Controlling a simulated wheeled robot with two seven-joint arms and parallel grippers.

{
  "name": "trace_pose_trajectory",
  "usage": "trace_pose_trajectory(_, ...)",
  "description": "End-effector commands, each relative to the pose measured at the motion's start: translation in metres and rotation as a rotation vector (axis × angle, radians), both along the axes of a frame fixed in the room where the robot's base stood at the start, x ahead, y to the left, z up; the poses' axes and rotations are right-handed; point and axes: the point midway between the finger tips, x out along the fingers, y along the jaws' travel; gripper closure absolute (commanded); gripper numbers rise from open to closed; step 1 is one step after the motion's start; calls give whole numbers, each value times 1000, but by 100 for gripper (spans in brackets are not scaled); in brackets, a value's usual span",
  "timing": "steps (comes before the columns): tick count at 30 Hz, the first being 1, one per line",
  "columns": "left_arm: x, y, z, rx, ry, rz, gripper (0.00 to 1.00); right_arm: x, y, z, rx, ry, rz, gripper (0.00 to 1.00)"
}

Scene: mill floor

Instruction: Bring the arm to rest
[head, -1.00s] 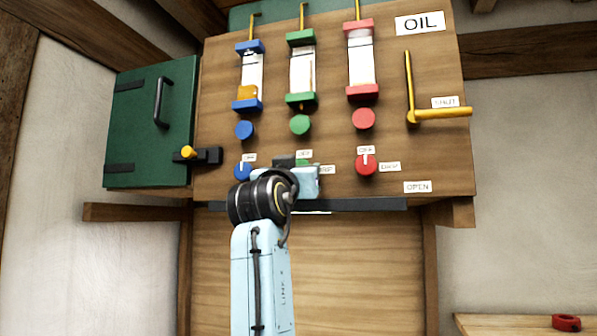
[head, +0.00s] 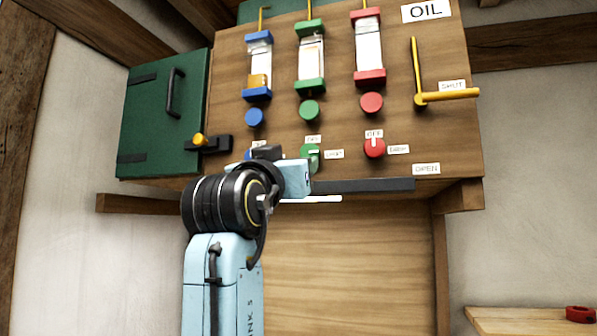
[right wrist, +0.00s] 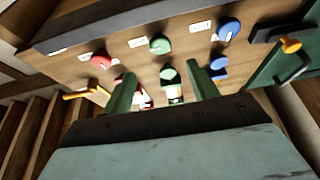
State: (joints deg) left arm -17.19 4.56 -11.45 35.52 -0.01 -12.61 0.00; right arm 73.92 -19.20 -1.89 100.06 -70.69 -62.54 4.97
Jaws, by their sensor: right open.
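My right arm (head: 215,270) rises from the bottom of the head view, its black wrist in front of the lower left of the oil panel. Its fingers are hidden there. In the right wrist view my right gripper (right wrist: 162,72) has two green fingers spread apart with nothing between them. The lower green knob (head: 309,155) shows just beyond the light-blue hand, and the lower red knob (head: 375,148) is clear of it, its white mark pointing up to OFF. The lower blue knob is mostly hidden by the arm in the head view. My left gripper is not in view.
The wooden oil panel (head: 450,130) carries three sight glasses and a yellow lever (head: 445,95) lying by SHUT. A closed green door (head: 150,125) is on the left. A dark ledge (head: 365,186) runs below the knobs. A wooden bench (head: 525,318) holds a red part (head: 580,314).

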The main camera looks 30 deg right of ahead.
Motion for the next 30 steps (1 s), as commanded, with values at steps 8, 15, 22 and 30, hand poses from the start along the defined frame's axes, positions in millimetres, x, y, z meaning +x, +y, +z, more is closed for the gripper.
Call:
trace_pose_trajectory(8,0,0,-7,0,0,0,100,-12,14,-8,1,1,0,41)
trace_pose_trajectory(15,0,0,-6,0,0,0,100,-12,14,-7,1,1,0,41)
trace_pose_trajectory(22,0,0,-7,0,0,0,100,-12,14,-8,1,1,0,41)
trace_pose_trajectory(30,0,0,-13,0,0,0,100,53,29,-70,-76,146,63,41)
